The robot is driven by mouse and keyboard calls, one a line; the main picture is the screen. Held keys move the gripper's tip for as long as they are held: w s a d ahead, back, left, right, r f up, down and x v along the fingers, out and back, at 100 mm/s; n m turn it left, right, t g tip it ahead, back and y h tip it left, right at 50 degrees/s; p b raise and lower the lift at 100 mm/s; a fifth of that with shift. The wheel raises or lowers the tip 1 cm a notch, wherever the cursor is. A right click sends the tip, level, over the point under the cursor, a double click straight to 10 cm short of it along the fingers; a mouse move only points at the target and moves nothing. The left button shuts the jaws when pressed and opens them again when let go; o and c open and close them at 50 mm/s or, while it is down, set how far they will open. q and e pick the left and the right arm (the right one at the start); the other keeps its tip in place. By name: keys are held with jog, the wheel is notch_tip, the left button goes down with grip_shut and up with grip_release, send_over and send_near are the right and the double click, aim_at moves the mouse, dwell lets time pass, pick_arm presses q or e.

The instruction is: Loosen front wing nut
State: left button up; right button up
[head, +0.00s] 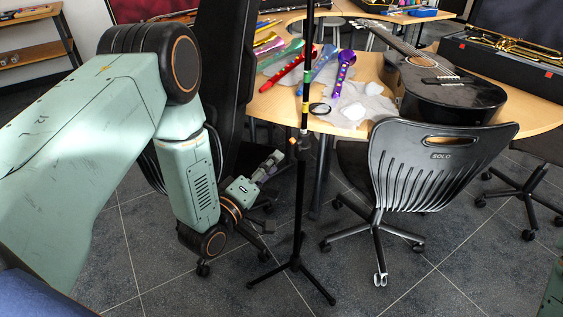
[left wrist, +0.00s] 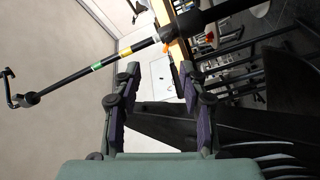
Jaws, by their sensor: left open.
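A black tripod stand (head: 298,205) stands upright on the floor in the middle of the head view. Its pole has green, yellow and white bands, and a small orange wing nut (head: 293,141) shows just below them. In the left wrist view the pole (left wrist: 70,80) runs diagonally, and the orange wing nut (left wrist: 167,47) shows at the collar beyond my fingertips. My left gripper (head: 272,163) is open and empty, just left of the pole and slightly below the nut; its spread fingers also show in the left wrist view (left wrist: 159,76). My right gripper is not in view.
A black chair (head: 440,160) stands right of the tripod. Behind it, a wooden table (head: 270,105) holds a black guitar (head: 445,85) and colourful tubes (head: 343,72). A tall black case (head: 222,70) stands behind my left arm. Tiled floor is clear around the tripod's front.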

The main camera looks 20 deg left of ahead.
aim_at(296, 145)
pick_arm(q)
jog(key=w+m+b, duration=0.2)
jog(key=w+m, duration=0.1)
jog(key=m, duration=0.1)
jog(key=w+d+m+b, duration=0.1)
jog(key=w+m+b, duration=0.1)
jog(key=w+m, duration=0.1)
jog(key=w+d+f+m+b, duration=0.1)
jog(key=w+m+b, duration=0.1)
jog(key=w+m, duration=0.1)
jog(key=shift+w+d+f+m+g, duration=0.15)
jog(key=shift+w+m+g, duration=0.15)
jog(key=shift+m, duration=0.5)
jog(key=shift+w+d+b, duration=0.1)
jog(key=shift+w+b, duration=0.2)
jog(key=shift+w, duration=0.2)
jog(key=shift+c, duration=0.5)
grip_shut()
